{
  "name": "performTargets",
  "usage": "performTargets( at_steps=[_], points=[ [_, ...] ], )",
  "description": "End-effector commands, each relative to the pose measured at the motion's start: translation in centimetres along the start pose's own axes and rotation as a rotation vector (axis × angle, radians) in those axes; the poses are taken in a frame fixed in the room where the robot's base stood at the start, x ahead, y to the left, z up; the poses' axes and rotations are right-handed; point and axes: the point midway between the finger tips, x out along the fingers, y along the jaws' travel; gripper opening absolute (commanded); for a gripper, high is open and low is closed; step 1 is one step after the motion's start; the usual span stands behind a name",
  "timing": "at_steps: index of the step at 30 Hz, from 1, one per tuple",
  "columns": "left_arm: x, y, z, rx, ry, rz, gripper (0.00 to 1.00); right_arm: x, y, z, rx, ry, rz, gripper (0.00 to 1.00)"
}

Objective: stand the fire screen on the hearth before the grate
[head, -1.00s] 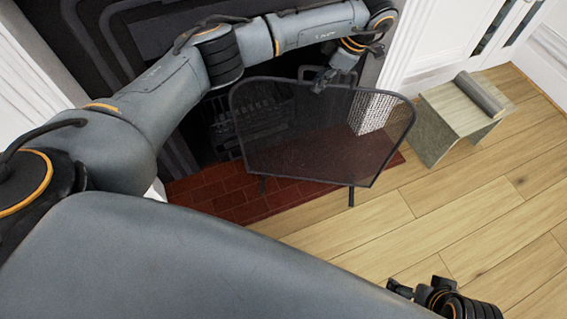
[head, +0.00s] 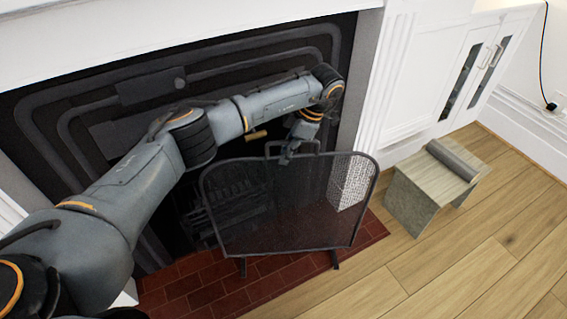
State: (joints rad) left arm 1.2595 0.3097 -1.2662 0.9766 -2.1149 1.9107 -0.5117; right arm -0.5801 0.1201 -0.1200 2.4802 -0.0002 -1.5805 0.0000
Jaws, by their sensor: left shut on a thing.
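The fire screen (head: 290,215) is a dark mesh panel in a black frame, with a handle on top and short feet below. My left gripper (head: 287,155) is shut on its top handle and holds it roughly upright, slightly tilted in the picture. The screen is in front of the fireplace opening, over the red tiled hearth (head: 190,287). I cannot tell whether its feet touch the tiles. The dark grate (head: 200,225) is in the opening behind, partly hidden by the screen. My right gripper is out of view.
A small wooden stool (head: 408,205) with a grey roll (head: 452,158) on it stands right of the hearth. White cabinets (head: 480,70) line the wall behind. The wooden floor (head: 450,270) in front is clear. A white fireplace surround (head: 385,90) flanks the opening.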

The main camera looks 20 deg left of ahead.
Motion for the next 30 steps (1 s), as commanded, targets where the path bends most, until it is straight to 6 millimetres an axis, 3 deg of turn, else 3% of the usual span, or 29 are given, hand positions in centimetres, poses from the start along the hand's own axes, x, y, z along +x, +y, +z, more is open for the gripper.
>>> performTargets(
  at_steps=[18,24,30],
  points=[
    [4.4,0.2,-11.6,-0.005,-0.004,0.005,0.00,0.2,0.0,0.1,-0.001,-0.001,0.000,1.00],
    [5.1,0.2,-13.6,-0.005,-0.005,0.006,0.00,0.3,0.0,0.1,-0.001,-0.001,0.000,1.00],
    [5.6,0.1,-13.8,-0.003,-0.005,0.005,0.00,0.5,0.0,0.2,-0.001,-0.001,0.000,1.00]
  ],
)
